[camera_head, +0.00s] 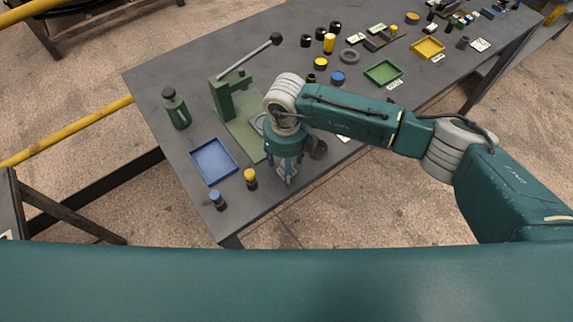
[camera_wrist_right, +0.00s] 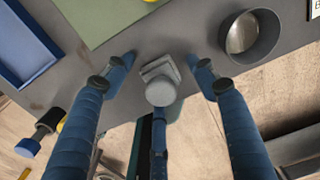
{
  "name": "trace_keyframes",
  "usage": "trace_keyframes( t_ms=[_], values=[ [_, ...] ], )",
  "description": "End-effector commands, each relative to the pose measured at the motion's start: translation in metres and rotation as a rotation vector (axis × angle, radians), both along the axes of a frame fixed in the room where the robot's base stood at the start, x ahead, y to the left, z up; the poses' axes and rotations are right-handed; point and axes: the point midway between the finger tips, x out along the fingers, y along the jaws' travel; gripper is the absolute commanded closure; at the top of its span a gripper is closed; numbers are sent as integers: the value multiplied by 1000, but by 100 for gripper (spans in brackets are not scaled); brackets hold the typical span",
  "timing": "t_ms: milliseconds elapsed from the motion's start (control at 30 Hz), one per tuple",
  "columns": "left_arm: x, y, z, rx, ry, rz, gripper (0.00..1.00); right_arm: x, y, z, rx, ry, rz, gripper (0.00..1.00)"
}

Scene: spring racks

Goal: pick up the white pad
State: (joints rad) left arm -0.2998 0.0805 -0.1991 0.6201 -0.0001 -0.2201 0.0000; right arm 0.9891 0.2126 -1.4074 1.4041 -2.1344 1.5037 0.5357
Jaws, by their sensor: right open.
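The white pad (camera_wrist_right: 160,82) looks like a small pale grey-white piece with a flat block and a rounded end. It sits near the table's front edge and also shows in the head view (camera_head: 286,174), partly hidden by my fingers. My right gripper (camera_wrist_right: 162,62) is open, pointing down with its blue fingers spread around the pad. In the wrist view a gap shows between the pad and the two side fingers. The right gripper also shows in the head view (camera_head: 287,165). My left gripper is not in view.
A dark round cup (camera_wrist_right: 250,38) stands close beside the right gripper. A green lever press (camera_head: 224,98), a blue tray (camera_head: 213,161), a yellow-topped piece (camera_head: 250,179) and a blue-topped piece (camera_head: 217,200) are nearby. Green (camera_head: 383,73) and yellow (camera_head: 428,47) trays lie farther along the table.

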Motion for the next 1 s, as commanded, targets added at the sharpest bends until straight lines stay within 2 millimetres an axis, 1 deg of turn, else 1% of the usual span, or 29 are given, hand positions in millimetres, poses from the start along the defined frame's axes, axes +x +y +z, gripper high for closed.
trace_keyframes(
  t_ms=[233,367,400,467,500,833,933,1000],
  values=[
    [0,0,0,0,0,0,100,0,0,-2,1,-1,1,43],
    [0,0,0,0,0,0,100,0,0,-2,1,-1,1,69],
    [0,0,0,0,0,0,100,0,0,-2,1,-1,1,77],
    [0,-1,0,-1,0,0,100,0,0,-2,1,-1,1,89],
    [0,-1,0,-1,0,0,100,0,0,-2,1,-1,1,97],
    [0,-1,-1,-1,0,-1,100,1,1,1,2,-1,0,98],
    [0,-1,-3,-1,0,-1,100,1,0,8,1,-2,0,98],
    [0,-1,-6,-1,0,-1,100,2,1,17,4,-3,1,98]
  ],
)
